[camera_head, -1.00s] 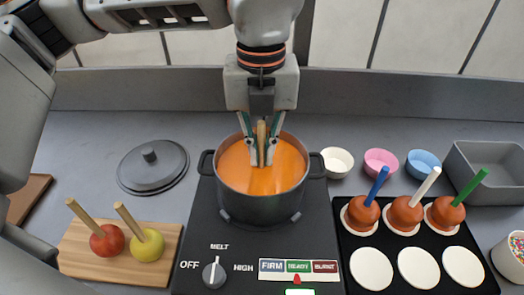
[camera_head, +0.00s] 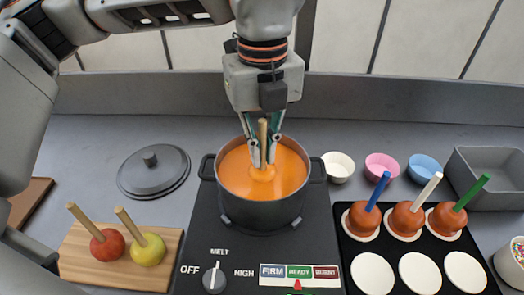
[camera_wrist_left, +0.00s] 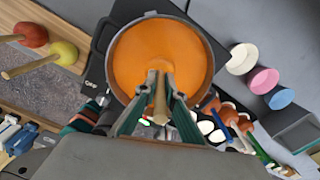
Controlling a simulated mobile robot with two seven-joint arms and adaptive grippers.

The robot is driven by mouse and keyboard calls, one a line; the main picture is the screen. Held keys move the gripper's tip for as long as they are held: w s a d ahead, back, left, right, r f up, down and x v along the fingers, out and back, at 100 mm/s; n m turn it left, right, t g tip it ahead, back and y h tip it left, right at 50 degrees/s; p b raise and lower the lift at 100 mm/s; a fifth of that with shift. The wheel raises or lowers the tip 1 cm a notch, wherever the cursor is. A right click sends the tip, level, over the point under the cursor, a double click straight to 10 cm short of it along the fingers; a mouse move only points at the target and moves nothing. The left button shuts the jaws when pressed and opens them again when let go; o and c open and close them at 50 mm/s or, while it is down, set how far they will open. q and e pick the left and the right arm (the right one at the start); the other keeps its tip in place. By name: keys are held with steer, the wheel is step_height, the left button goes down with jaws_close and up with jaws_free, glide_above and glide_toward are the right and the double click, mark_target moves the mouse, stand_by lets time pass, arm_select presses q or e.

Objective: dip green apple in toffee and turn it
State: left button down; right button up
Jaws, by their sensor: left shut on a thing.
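My left gripper (camera_head: 264,152) points down over the pot (camera_head: 262,212) and is shut on a wooden stick (camera_head: 263,132). The stick stands upright, its lower end in the orange toffee (camera_head: 292,172). A small toffee-coated bump (camera_head: 262,174) shows at the stick's foot; the rest of the apple is hidden under the toffee, so its green skin cannot be seen. In the left wrist view the stick (camera_wrist_left: 160,100) sits between the fingers, over the toffee (camera_wrist_left: 150,50). My right gripper is not in view.
A red apple (camera_head: 108,243) and a yellow one (camera_head: 148,250) with sticks lie on a board (camera_head: 82,240). A lid (camera_head: 152,172) lies left of the pot. On the right, three coated apples and white discs (camera_head: 372,272) occupy a black tray (camera_head: 347,240); small bowls (camera_head: 382,166) stand behind.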

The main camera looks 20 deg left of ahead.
mark_target(263, 121)
arm_select(q)
steer(key=shift+r+p, duration=1.9)
steer(key=shift+r, duration=1.7)
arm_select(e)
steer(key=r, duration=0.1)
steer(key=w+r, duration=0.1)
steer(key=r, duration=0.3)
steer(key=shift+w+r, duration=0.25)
arm_select(q)
steer(key=shift+r, duration=0.1)
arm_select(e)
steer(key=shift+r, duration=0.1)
arm_select(q)
steer(key=shift+r+p, duration=1.7)
steer(key=shift+r, duration=1.2)
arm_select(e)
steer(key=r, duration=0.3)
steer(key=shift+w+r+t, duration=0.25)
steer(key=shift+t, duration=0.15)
